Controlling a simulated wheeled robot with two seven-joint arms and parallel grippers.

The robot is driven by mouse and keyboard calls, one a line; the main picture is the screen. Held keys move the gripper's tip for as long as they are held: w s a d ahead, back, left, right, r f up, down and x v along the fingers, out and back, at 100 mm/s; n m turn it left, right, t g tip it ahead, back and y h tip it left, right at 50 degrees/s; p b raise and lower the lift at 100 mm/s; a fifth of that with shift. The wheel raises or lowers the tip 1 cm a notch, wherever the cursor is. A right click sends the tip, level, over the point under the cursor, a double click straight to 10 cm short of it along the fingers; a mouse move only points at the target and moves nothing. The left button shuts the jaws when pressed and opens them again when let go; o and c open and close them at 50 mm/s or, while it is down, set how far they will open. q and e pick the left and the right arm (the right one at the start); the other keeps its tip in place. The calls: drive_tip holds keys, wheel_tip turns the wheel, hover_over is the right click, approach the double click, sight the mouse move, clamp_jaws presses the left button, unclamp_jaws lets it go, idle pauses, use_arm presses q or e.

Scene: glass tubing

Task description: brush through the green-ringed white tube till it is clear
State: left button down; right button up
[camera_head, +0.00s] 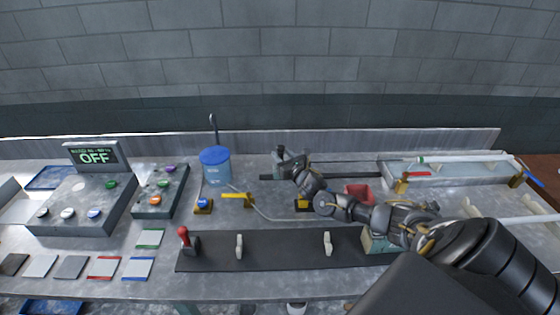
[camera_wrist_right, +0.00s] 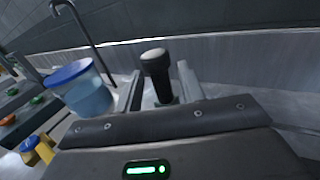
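The green-ringed white tube (camera_head: 465,158) lies at the back right over a grey tray, with its green ring at the left end. My right gripper (camera_head: 283,154) is at the back middle, left of that tube and apart from it. In the right wrist view a black handle with a pale grey top (camera_wrist_right: 155,66) stands between the two fingers (camera_wrist_right: 162,88). Narrow gaps show on both sides of it, so the fingers look open around it. A thin rod runs from near the gripper toward the tube. No brush bristles can be made out. My left gripper is out of view.
A blue-lidded container (camera_head: 215,166) stands left of my right gripper. A red open box (camera_head: 358,193) is partly behind my arm. A black mat (camera_head: 285,254) lies in front with pale holders. A control box with an OFF display (camera_head: 94,157) is at left. Another white tube (camera_head: 520,219) lies at right.

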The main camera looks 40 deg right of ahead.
drive_tip(key=shift+w+d+b, duration=0.15)
drive_tip(key=shift+w+b, duration=0.15)
drive_tip(key=shift+w, duration=0.5)
drive_tip(key=shift+c, duration=0.2)
clamp_jaws()
drive_tip(key=shift+r, duration=0.1)
